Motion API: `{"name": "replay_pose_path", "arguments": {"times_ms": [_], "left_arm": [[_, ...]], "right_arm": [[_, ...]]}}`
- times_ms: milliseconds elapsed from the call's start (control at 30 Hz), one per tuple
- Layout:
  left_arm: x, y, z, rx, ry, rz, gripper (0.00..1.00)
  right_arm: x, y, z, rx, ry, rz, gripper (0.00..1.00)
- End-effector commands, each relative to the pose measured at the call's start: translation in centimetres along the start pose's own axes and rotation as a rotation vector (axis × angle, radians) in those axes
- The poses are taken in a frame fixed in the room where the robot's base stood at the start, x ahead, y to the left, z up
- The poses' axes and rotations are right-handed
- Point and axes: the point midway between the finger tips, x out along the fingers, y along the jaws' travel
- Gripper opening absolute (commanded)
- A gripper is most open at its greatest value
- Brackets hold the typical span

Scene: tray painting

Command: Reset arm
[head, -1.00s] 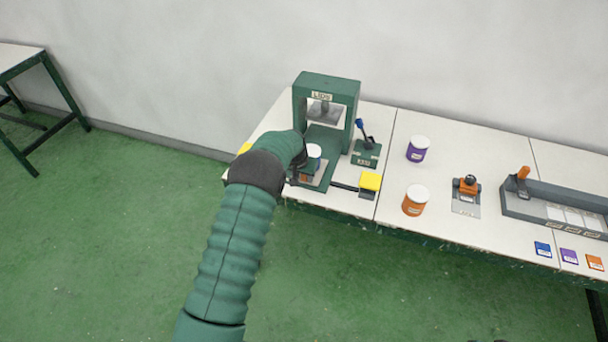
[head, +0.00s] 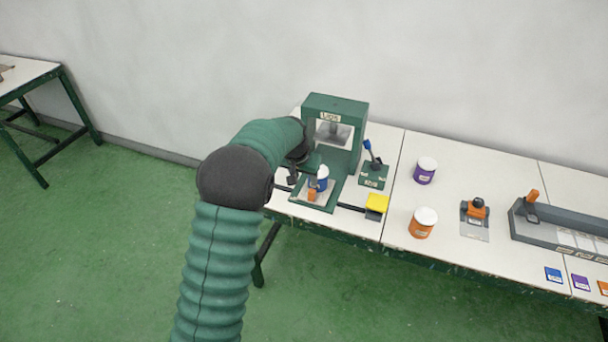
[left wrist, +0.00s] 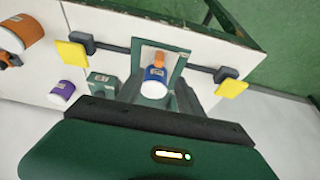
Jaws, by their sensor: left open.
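My left gripper (head: 298,160) is open and sits just left of the green press (head: 338,103). Its fingers are dark and partly hidden by the arm. A blue can with a white lid (head: 322,180) stands on the press's base, apart from the gripper, with an orange-handled tool (head: 312,190) right beside it. The left wrist view looks down on the blue can (left wrist: 155,78) and the orange handle (left wrist: 159,56). My right gripper is not in view.
A blue-knobbed lever box (head: 373,176) stands right of the press. A yellow pad (head: 377,202) is at its front right. Purple (head: 424,172) and orange (head: 422,224) cans, an orange-handled tool (head: 476,210) and a grey tray (head: 565,231) lie further right.

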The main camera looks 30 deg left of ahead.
Motion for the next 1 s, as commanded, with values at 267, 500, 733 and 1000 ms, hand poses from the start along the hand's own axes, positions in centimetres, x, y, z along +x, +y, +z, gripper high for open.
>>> {"name": "replay_pose_path", "arguments": {"times_ms": [267,500,733,1000], "left_arm": [[-1.7,0.0,0.0,-0.001,-0.001,0.000,0.44],[-1.7,0.0,0.0,-0.001,-0.001,0.000,0.44],[-2.6,2.4,2.4,0.017,-0.019,0.012,0.44],[-7.4,12.1,19.7,0.148,-0.112,0.060,0.44]], "right_arm": [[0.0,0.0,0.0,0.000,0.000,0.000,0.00],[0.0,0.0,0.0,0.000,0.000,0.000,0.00],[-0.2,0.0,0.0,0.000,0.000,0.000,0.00],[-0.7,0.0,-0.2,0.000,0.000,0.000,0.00]]}}
